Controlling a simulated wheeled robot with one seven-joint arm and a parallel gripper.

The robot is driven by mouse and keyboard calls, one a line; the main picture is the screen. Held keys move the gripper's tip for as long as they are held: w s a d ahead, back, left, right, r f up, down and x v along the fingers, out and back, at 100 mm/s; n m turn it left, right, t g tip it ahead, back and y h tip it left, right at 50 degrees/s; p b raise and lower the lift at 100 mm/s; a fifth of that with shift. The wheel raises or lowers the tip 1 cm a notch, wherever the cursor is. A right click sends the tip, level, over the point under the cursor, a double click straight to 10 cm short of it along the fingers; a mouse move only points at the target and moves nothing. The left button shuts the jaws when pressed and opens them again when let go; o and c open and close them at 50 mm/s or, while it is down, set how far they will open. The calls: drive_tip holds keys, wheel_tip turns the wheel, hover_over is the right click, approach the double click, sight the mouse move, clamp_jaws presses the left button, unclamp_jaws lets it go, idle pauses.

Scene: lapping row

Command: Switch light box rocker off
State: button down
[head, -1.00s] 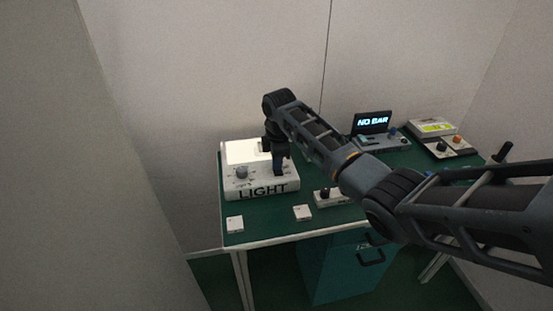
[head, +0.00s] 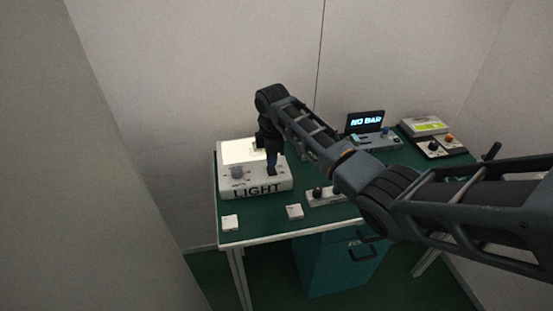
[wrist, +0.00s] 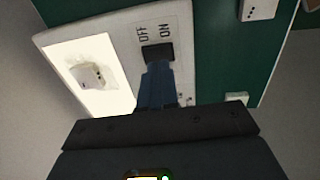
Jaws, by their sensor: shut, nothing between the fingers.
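The white light box (head: 222,187), lettered LIGHT on its front, stands on the left part of the green table. Its top panel (head: 240,152) is lit. In the wrist view the panel (wrist: 67,62) also glows. The dark rocker (wrist: 158,52) sits beside it, with OFF and ON printed along its far side. My gripper (wrist: 157,70) is shut and empty, its fingertips right at the near edge of the rocker. I cannot tell whether they touch it or which way it is tilted. In the head view my gripper (head: 272,172) points down over the box's right part and hides the rocker.
White tiles (head: 230,222) and a small knobbed unit (head: 325,196) stand along the table's front. A NO BAR display (head: 366,122) is farther right.

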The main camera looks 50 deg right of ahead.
sight(274, 174)
wheel_tip(274, 174, up, 11)
drive_tip(key=s+b, duration=0.1)
drive_tip(key=shift+a+b, duration=0.35)
drive_tip(key=shift+a, duration=0.05)
drive_tip(key=shift+s, duration=0.1)
drive_tip(key=shift+d+r+t+y+b, duration=0.1)
drive_tip(key=shift+d+t+y+b, duration=0.15)
drive_tip(key=shift+d+y+b, duration=1.4)
drive_tip(key=shift+d+r+t+y+b, duration=0.1)
drive_tip(key=shift+d+t+b, duration=0.35)
drive_tip(key=shift+b, duration=2.35)
drive_tip(key=shift+d, duration=0.15)
drive_tip(key=shift+f, duration=0.1)
